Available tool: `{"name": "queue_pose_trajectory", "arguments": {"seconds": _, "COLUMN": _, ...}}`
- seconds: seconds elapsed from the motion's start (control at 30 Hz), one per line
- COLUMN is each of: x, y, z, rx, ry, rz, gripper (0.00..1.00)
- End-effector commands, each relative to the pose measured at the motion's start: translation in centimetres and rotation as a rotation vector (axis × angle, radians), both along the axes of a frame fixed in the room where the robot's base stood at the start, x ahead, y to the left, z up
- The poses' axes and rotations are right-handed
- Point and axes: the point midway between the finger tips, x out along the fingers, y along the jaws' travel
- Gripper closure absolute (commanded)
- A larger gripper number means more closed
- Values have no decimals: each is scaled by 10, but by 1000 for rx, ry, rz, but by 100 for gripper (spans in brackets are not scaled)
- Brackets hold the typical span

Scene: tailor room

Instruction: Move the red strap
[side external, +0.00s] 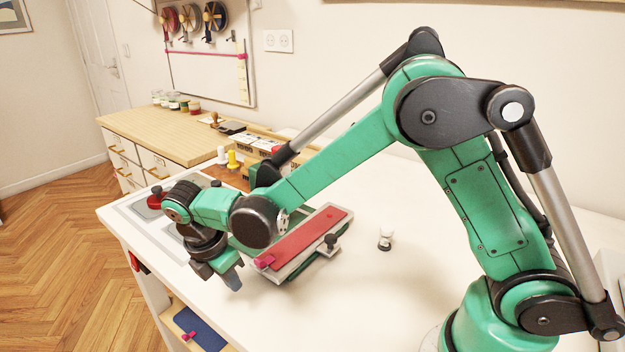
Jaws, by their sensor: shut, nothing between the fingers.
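A flat red strip (312,236), which looks like the red strap, lies along a grey board (333,237) on the white table. A black knob (330,240) stands at the board's right edge. My gripper (222,276) points down at the left of the board's near end, near the table's front edge. Its fingers are shut and hold nothing. It appears apart from the strip. My forearm crosses in front of part of the board's far left side.
A small white-topped knob (385,239) stands right of the board. A red piece with a dark knob (155,200) lies at the table's left corner on grey outlines. Yellow and white spools (233,159) and a crate (250,150) stand behind. The table's right middle (390,290) is clear.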

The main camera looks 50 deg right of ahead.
Motion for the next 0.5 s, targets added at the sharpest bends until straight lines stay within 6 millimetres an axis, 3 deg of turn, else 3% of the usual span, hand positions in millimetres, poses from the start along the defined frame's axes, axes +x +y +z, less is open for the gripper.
{"name": "queue_pose_trajectory", "arguments": {"seconds": 0.2, "x": -1, "y": -30, "z": 2, "rx": 0, "ry": 1, "rz": -5, "gripper": 100}}
{"name": "queue_pose_trajectory", "arguments": {"seconds": 0.5, "x": -1, "y": -36, "z": 2, "rx": 0, "ry": 0, "rz": -1, "gripper": 100}}
